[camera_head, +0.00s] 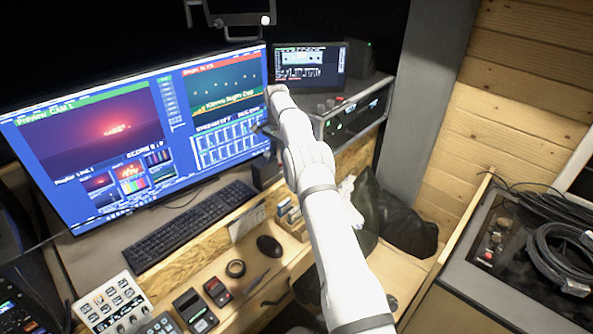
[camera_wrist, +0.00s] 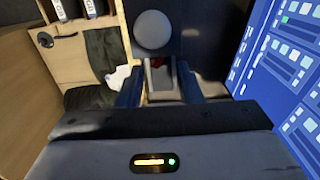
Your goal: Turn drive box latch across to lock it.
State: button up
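In the wrist view a round grey knob (camera_wrist: 152,30) stands on a dark box face (camera_wrist: 195,35), which may be the drive box. Below the knob is a pale grey slotted piece (camera_wrist: 160,88) with a dark red part in it. My gripper (camera_wrist: 158,76) has its two dark blue fingers spread on either side of this piece, below the knob; whether they touch it I cannot tell. Which part is the latch is not clear. In the head view my white arm reaches up beside the big monitor's right edge, and the gripper is hidden.
The big monitor (camera_head: 90,125) stands close left of my arm; its blue screen also shows in the wrist view (camera_wrist: 285,75). A rack unit (camera_head: 355,118) with a small screen (camera_head: 309,66) is to the right. Keyboard (camera_head: 190,225) and mouse (camera_head: 269,246) lie on the desk below.

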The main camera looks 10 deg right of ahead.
notch_tip(320, 180, up, 4)
jog(key=shift+f, duration=0.1)
jog(key=s+r+n+t+b, duration=0.1)
jog(key=s+r+n+b, duration=0.4)
jog(key=s+r, duration=0.5)
jog(key=s+n+b, duration=0.2)
jog(key=s+b, duration=0.3)
jog(key=s, duration=1.2)
jog(key=shift+f+t+b, duration=0.3)
jog(key=shift+a, duration=0.1)
